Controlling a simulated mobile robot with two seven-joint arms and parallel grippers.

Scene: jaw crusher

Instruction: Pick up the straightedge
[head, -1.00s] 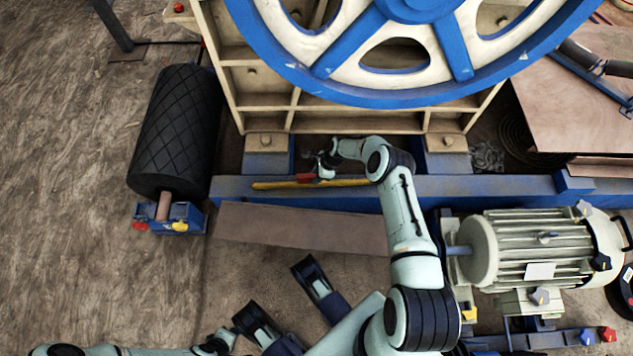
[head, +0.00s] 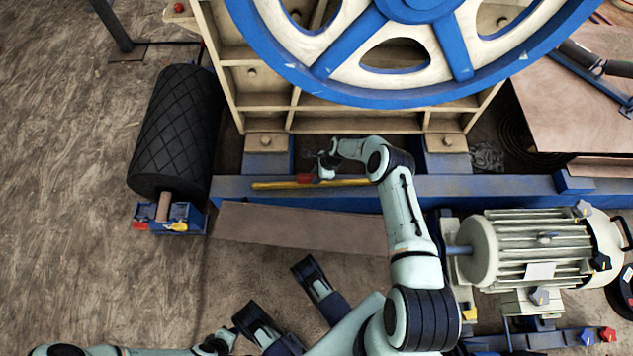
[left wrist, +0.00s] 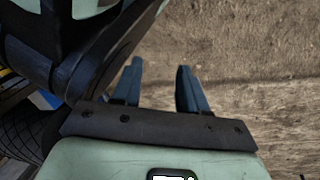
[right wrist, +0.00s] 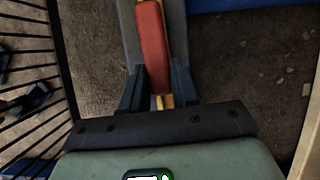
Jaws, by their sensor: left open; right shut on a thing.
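The straightedge (head: 345,183) is a long yellow bar with a red grip. It lies along the blue beam below the big wheel in the head view. My right gripper (head: 318,172) is at the red grip, and its fingers are partly hidden by the wrist. In the right wrist view the red grip (right wrist: 153,50) stands between the fingers, which are shut on it. I cannot tell any clear gap between the bar and the beam. My left gripper (left wrist: 157,85) is open and empty over the brown floor, well away from the straightedge.
The blue and cream wheel (head: 430,85) and its cream frame stand behind the beam (head: 480,187). A black drum (head: 175,130) is at the left, a motor (head: 530,250) at the right. A brown plank (head: 300,228) lies in front of the beam. Open floor spreads at the left.

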